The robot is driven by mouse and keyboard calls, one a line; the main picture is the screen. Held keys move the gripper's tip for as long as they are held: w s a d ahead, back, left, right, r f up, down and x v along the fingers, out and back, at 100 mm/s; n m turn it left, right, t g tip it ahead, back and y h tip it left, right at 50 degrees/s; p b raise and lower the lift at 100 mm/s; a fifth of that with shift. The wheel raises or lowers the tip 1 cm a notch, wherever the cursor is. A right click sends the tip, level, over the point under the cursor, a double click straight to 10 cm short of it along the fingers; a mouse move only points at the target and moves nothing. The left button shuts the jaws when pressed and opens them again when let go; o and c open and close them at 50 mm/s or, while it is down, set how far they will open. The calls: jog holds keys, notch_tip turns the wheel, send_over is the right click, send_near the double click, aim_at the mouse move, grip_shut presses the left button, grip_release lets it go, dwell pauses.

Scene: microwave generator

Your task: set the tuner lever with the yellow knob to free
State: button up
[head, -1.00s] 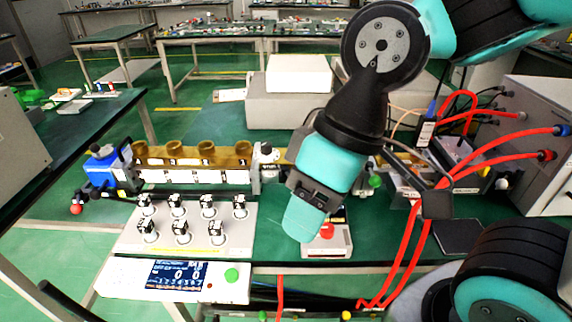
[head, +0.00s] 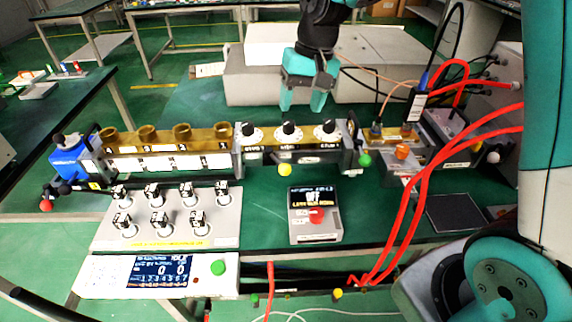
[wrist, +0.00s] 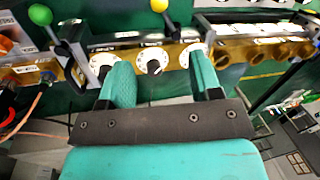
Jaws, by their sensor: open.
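The lever's yellow knob (head: 284,170) shows as a ball in front of the brass tuner block (head: 270,154), below the middle dial. The yellow knob is also at the top edge of the wrist view (wrist: 159,5), with a dark lever running down from it to the block. My gripper (head: 302,101) is open and empty, pointing down behind the tuner. In the wrist view its two fingers (wrist: 160,72) straddle the middle white dial in the picture, apart from the yellow knob. I cannot read any lever position label.
A green-knobbed lever (head: 364,160) stands at the tuner's right end. Red cables (head: 402,225) loop on the right. A small display box with a red button (head: 316,216) sits in front. White boxes (head: 265,85) stand behind my gripper. Bare green tabletop (head: 265,210) lies in front of the tuner.

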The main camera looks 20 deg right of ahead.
aim_at(285, 165)
jog(key=a+f, duration=0.1)
jog(key=f, duration=0.4)
jog(key=a+f, duration=0.1)
jog(key=f, duration=0.5)
jog(key=a+f+p, duration=0.1)
jog(key=f, duration=0.5)
jog(key=shift+w, duration=0.25)
jog(key=shift+c, duration=0.4)
grip_shut()
